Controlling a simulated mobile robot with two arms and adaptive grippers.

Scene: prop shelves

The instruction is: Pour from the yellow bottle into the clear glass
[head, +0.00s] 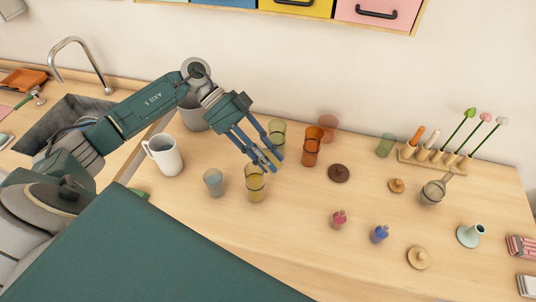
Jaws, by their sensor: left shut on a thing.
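My left gripper (266,162) reaches in from the left, over the middle of the table, with its fingers pointing down and to the right. It is shut on a small yellow object (271,157), which looks like the yellow bottle; the fingers hide most of it, so its tilt is hard to tell. Just below the fingertips a clear glass (256,184) stands upright on the table, with yellow in its lower part. I cannot tell whether the bottle touches the glass rim. My right gripper is not in view.
A white mug (163,154) and a grey-blue cup (213,182) stand left of the glass. An olive glass (278,132) and an orange glass (312,147) stand behind. Several small knobs, a strainer (433,191) and a wooden flower rack (434,158) are to the right.

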